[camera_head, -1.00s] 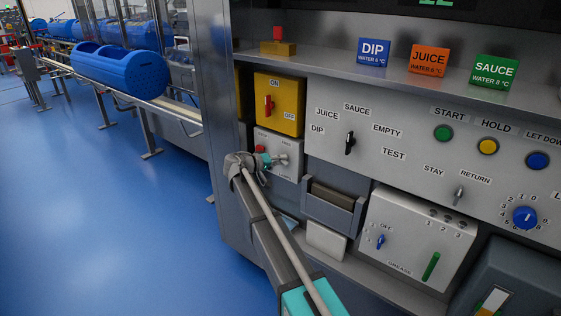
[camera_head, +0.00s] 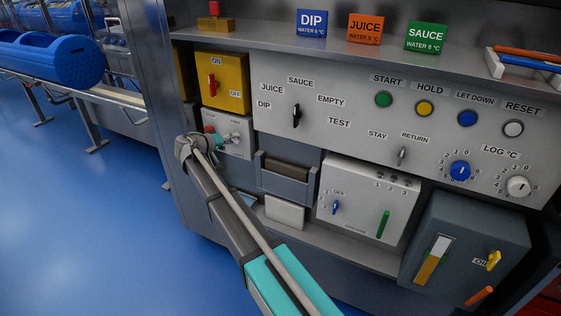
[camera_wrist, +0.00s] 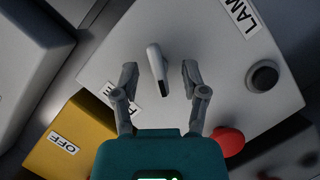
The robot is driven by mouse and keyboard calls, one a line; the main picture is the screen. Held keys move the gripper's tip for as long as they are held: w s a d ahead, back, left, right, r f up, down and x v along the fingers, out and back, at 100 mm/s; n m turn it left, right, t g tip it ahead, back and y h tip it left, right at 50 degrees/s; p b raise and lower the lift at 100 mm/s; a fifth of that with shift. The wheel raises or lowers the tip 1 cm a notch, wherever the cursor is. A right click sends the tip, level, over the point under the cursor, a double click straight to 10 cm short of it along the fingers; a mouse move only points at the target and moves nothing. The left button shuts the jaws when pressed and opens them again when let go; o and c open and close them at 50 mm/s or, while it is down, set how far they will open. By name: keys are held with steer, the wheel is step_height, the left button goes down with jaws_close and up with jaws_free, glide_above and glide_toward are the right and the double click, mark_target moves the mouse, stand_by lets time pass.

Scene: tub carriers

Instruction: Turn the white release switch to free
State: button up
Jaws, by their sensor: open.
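The white release switch (camera_wrist: 155,58) is a short pale lever with a dark end, on the face of a light grey box (camera_wrist: 105,65). In the wrist view it stands between the two fingers of my gripper (camera_wrist: 160,78), which are open with a gap on each side. I cannot tell how deep the fingers reach around it. A label beside the left finger is partly hidden. In the head view my gripper (camera_head: 226,138) is at the front of the same grey box (camera_head: 238,121), below the yellow box, and largely hides the switch.
A red button (camera_wrist: 229,141) is close to my right finger, and a dark round knob (camera_wrist: 263,77) lies farther right. The yellow ON/OFF box (camera_head: 231,67) is just above the grey box. A grey holder (camera_head: 285,182) and a GREASE box (camera_head: 355,181) stand to the right.

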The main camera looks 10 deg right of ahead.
steer(key=m+y+p, duration=0.1)
steer(key=m, duration=0.1)
steer(key=m+t+y+p, duration=0.1)
steer(key=shift+s+d+r+m, duration=0.15)
steer(key=shift+d+m, duration=0.05)
steer(key=shift+m, duration=0.2)
steer(key=m+t+y, duration=0.1)
steer(key=m, duration=0.1)
steer(key=shift+s+m+y, duration=0.1)
steer(key=shift+m+y, duration=0.2)
steer(key=shift+y, duration=0.1)
steer(key=p+v, duration=0.6)
steer(key=v, duration=0.8)
steer(key=s+d+n+g+y+p, duration=0.2)
steer(key=s+d+g+p, duration=0.2)
steer(key=s+d, duration=0.4)
steer(key=s+d+r+n+g+y+p, duration=0.1)
steer(key=s+d+g+p, duration=0.3)
steer(key=s+d, duration=0.5)
steer(key=shift+d+n+y+p, duration=0.7)
steer(key=shift+d+p, duration=0.7)
steer(key=shift+d, duration=0.8)
steer(key=shift+w, duration=0.1)
